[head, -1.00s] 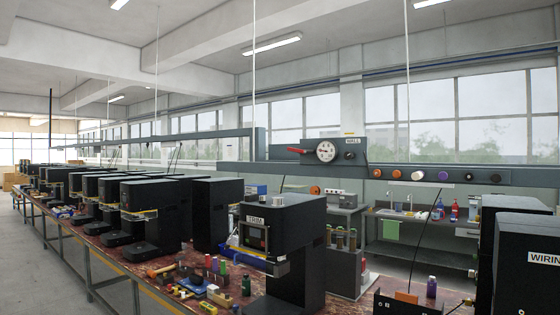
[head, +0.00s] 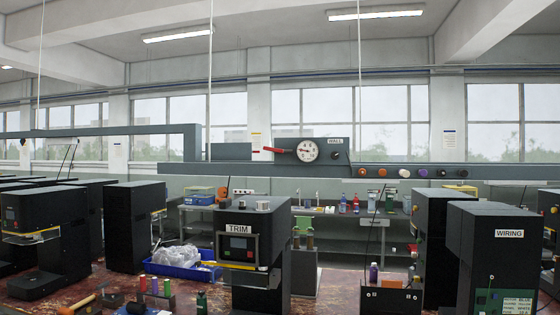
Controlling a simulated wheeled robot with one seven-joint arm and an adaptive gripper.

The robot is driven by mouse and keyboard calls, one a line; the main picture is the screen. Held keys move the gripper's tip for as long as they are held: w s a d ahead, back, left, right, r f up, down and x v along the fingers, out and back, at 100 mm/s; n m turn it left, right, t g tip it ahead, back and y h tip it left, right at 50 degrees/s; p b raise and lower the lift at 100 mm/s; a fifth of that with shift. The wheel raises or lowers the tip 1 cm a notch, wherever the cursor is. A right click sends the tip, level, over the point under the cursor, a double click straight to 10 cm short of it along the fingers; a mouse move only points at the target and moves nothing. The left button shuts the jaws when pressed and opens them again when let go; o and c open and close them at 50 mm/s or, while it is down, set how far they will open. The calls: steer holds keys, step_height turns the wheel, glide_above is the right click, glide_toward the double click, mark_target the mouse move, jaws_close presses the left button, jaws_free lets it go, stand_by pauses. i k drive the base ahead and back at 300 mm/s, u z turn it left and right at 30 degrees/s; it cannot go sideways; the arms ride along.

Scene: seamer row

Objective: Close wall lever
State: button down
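A red lever (head: 275,150) sits on the dark wall rail beyond the benches, in the head view. Its handle points left and lies close to level, beside a round white-faced gauge (head: 307,150). A label reading WALL (head: 335,141) is just right of the gauge, with a small red and dark knob (head: 335,155) below it. The gauge's markings are too small to read. My gripper is not in view.
A bench with black machines, one labelled TRIM (head: 238,230) and one labelled WIRING (head: 508,233), stands between me and the wall. A blue bin (head: 180,270) and small tools lie on it. Several coloured knobs (head: 405,173) line the rail to the right.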

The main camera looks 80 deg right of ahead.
mark_target(267, 148)
steer(key=z, duration=0.75)
steer(key=i, duration=1)
steer(key=z, duration=1.05)
